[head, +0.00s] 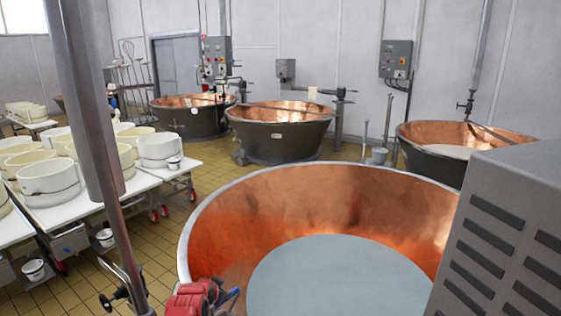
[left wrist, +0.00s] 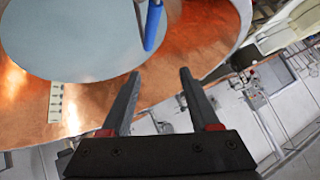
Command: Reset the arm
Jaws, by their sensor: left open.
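My left gripper (left wrist: 160,72) shows in the left wrist view with its two dark fingers apart and nothing between them. Red parts show at the finger bases. It is seen against the rim and copper wall of a large vat, above pale liquid (left wrist: 65,35). A blue rod (left wrist: 153,25) shows beyond the fingertips, apart from them. In the head view I cannot make out the left gripper clearly. My right gripper shows in neither view.
The large copper vat (head: 330,205) fills the head view's foreground. A grey slotted cabinet (head: 510,230) stands at right, a metal pole (head: 85,90) at left. Red fittings (head: 195,298) sit by the vat's near rim. White tables (head: 150,178) hold several tubs. Tiled floor (head: 170,225) lies between.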

